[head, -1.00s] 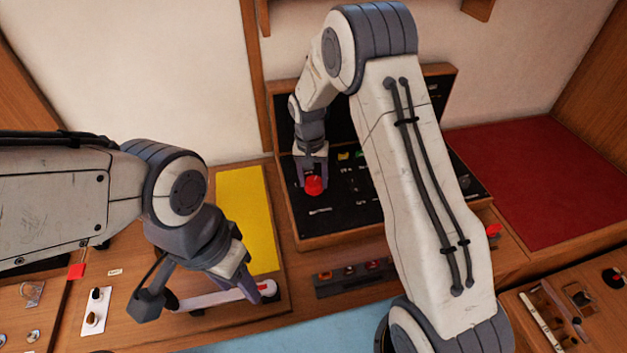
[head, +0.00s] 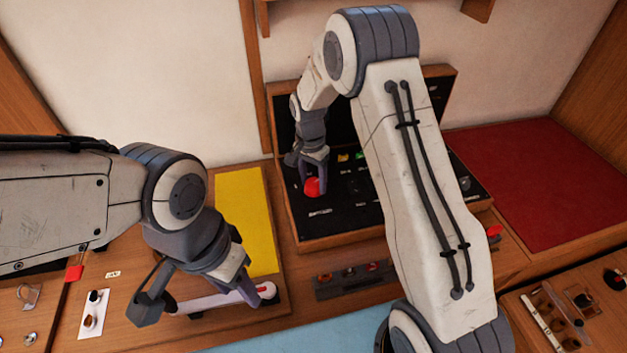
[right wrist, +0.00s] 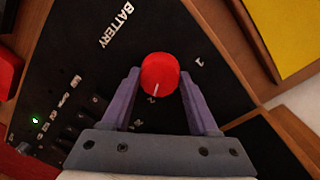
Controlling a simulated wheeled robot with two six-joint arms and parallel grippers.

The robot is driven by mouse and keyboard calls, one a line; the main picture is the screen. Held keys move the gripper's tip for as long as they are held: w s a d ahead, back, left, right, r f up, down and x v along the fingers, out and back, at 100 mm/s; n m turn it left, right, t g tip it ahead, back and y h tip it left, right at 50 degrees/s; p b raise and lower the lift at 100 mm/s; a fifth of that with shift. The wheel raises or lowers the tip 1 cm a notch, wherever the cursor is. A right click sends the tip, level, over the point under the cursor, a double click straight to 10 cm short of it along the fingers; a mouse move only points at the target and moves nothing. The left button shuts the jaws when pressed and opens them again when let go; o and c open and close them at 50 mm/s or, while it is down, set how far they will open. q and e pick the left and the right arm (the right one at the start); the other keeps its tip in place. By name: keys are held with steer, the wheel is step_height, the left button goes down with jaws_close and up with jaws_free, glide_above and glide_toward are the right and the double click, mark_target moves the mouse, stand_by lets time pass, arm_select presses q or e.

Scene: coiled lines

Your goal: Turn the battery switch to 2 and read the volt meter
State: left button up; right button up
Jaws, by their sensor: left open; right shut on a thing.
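In the right wrist view the knob (right wrist: 160,74) stands between my right gripper's purple fingers (right wrist: 158,95). Its white pointer line is toward the printed 2; the 1 is to its upper right. My right gripper (head: 314,180) is shut on the knob.
A yellow panel (head: 243,215) lies left of the panel box. A red cushion (head: 545,185) is at the right. A dark strip with several knobs (head: 350,281) lies in front of the box. A green light (right wrist: 35,121) glows on the panel.

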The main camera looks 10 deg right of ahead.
mark_target(311, 181)
steer(key=shift+r, duration=0.1)
steer(key=o, duration=1.4)
steer(key=shift+c, duration=0.2)
step_height(311, 181, up, 10)
steer(key=b, duration=0.2)
steer(key=shift+w+a+r, duration=0.15)
steer(key=shift+w+r, duration=0.05)
steer(key=shift+w, duration=0.05)
steer(key=shift+a, duration=0.1)
steer(key=s+a+r+n, duration=0.2)
steer(key=s+a+n, duration=0.2)
steer(key=s, duration=0.3)
steer(key=s+a+r+n+y, duration=0.1)
steer(key=s+a+n, duration=0.25)
steer(key=s, duration=0.45)
steer(key=s+a+r+n, duration=0.2)
steer(key=s+a+n, duration=0.1)
steer(key=s+n, duration=0.3)
steer(key=s+d+f+n, duration=0.1)
steer(key=s+n, duration=0.3)
steer(key=s, duration=0.7)
steer(key=shift+s+f, duration=0.15)
steer(key=shift+f, duration=0.3)
